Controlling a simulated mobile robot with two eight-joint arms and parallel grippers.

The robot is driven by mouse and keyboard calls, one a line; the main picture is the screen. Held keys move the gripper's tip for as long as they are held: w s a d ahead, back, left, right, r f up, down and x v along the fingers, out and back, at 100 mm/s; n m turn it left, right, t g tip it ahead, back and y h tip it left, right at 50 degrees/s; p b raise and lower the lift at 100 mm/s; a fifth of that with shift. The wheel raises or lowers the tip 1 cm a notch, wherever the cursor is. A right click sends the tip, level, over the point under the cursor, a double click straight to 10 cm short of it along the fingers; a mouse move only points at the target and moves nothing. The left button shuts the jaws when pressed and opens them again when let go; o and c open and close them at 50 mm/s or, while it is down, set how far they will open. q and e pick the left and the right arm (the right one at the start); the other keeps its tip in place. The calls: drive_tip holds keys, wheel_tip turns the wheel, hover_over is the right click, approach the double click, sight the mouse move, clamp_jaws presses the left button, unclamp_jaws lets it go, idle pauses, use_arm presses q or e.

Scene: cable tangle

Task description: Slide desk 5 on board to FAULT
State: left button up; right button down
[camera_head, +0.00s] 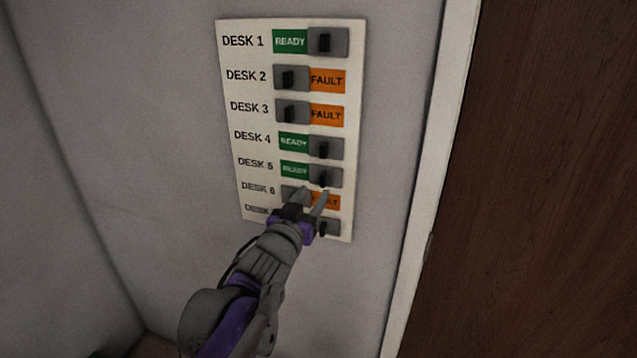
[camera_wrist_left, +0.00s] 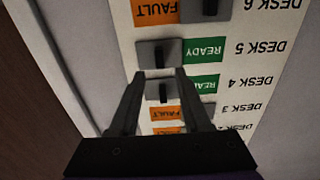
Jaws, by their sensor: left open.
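The white board (camera_head: 232,150) hangs on the wall with rows of sliders. In the desk 5 row, the grey slider with its dark knob (camera_head: 325,177) sits at the right and the green READY label (camera_head: 294,169) shows at its left. In the left wrist view, which is upside down, the desk 5 slider (camera_wrist_left: 159,54) lies just beyond my fingertips, with READY (camera_wrist_left: 205,50) beside it. My left gripper (camera_head: 315,191) is open and empty, its fingertips just below the desk 5 slider and over the desk 6 row. I cannot tell whether they touch the board.
Desk 4's slider (camera_head: 325,148) is close above, also at the right. Desk 6's orange FAULT label (camera_head: 326,201) is partly hidden by my gripper. A white door frame (camera_head: 432,170) and brown door (camera_head: 545,170) stand to the right. The wall left of the board is clear.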

sight(322, 181)
use_arm(q)
drive_tip(key=x, duration=0.5)
drive_tip(key=shift+w+d+p, duration=0.15)
drive_tip(key=shift+w+p, duration=0.15)
drive_tip(key=shift+c, duration=0.3)
clamp_jaws()
idle(0.9)
